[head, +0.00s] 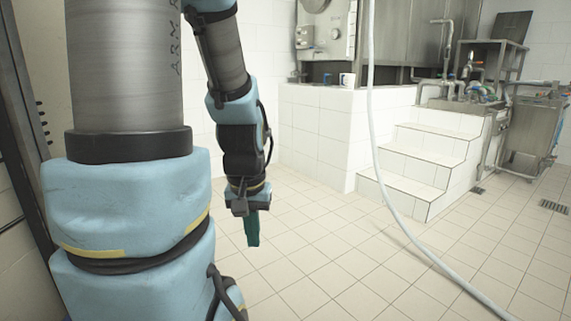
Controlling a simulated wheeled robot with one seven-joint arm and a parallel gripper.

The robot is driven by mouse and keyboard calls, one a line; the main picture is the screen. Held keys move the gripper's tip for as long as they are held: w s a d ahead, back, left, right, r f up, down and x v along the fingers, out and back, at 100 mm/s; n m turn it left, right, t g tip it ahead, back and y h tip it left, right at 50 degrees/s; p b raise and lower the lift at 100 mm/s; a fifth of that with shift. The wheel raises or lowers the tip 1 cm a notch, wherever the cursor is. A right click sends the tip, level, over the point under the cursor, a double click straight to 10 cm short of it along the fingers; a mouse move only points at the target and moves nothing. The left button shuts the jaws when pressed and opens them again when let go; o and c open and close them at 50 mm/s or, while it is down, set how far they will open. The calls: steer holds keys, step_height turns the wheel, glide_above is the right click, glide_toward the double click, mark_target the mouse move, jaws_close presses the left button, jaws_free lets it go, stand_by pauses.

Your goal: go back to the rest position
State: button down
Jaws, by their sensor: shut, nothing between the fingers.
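My gripper (251,228) hangs at the end of my arm, pointing down over the tiled floor, left of the picture's middle. Its teal fingers are together, with nothing between them. My arm's large blue padded links fill the left side of the view and hide what is behind them. A white cup (347,80) stands on the white tiled ledge (318,98) at the back, well apart from my gripper.
White tiled steps (420,165) lead up beside the ledge. A pale hose (385,185) hangs down and runs across the floor to the lower right. Metal pipes and a steel tank (530,130) stand at the right. The floor (330,250) around my gripper is clear.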

step_height(320, 180, up, 18)
steer(key=p, duration=1.6)
steer(key=shift+r, duration=0.2)
steer(key=c, duration=1.6)
jaws_free()
